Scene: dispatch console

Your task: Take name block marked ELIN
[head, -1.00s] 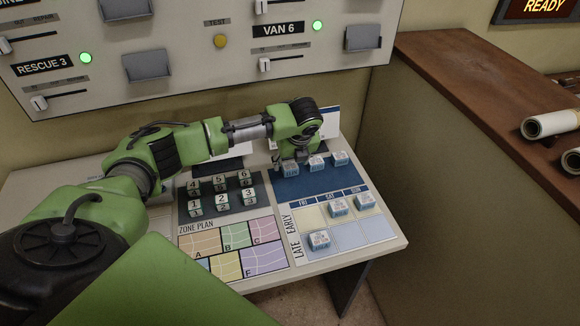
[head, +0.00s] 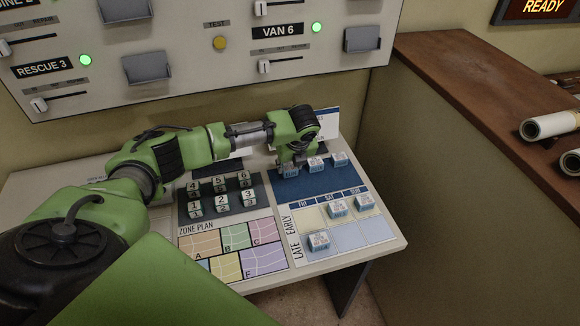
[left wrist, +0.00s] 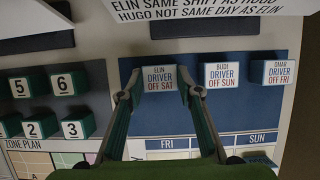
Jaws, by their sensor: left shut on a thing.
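The name block marked ELIN, DRIVER, OFF SAT (left wrist: 158,78) is a small white and blue block on the dark blue strip (left wrist: 243,112) at the top of the shift board. It is the leftmost of three name blocks there. My left gripper (left wrist: 160,93) is shut on it, with one finger at each side in the left wrist view. In the head view my left gripper (head: 290,164) is down at the strip and partly hides the ELIN block (head: 290,172). My right gripper is not in view.
The BUDI block (left wrist: 221,76) and OMAR block (left wrist: 275,73) stand to the right on the strip. More name blocks sit on the shift grid (head: 345,236). Numbered blocks (head: 221,203) stand to the left. A white notice (left wrist: 190,12) stands behind the strip.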

